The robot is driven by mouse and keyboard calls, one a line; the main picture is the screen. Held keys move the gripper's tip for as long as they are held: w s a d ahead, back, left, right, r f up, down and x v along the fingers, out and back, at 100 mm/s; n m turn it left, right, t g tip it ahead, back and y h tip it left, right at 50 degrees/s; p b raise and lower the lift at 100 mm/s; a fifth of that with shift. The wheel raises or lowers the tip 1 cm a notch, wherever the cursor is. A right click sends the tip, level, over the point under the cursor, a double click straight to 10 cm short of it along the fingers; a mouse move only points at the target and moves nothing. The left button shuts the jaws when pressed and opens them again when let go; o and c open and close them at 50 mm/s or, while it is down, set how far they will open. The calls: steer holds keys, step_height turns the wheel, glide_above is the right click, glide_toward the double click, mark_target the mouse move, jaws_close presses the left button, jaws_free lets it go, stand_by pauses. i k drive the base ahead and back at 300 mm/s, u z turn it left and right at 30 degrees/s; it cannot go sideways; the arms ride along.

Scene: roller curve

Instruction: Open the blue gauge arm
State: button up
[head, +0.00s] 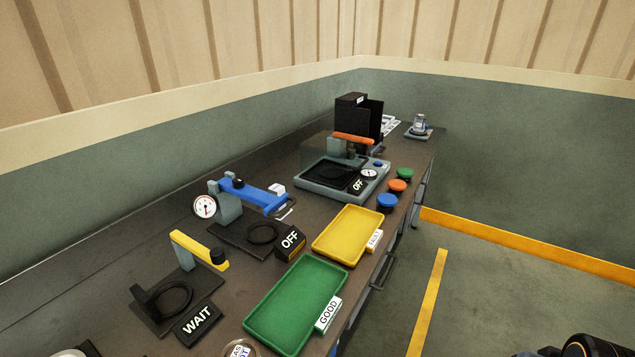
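The blue gauge arm (258,196) is on the bench, left of the middle in the head view. It reaches from a grey post (229,207) with a round white dial (205,206) out to the right. It lies roughly level above a black base (228,233) with a dark ring (262,233). An OFF sign (290,241) stands at the base's front right. My gripper is not in view. A dark rounded part with an orange band shows at the bottom right corner and may be mine.
A yellow-arm fixture (198,249) with a WAIT sign stands nearer, at left. A green tray (253,315) and yellow tray (331,220) lie toward the bench's front edge. Blue (388,201), orange (397,186) and green (405,174) buttons stand beyond. Floor at right is mostly clear.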

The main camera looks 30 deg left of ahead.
mark_target(271, 204)
steer(key=i, duration=0.95)
steer(key=u, duration=3.2)
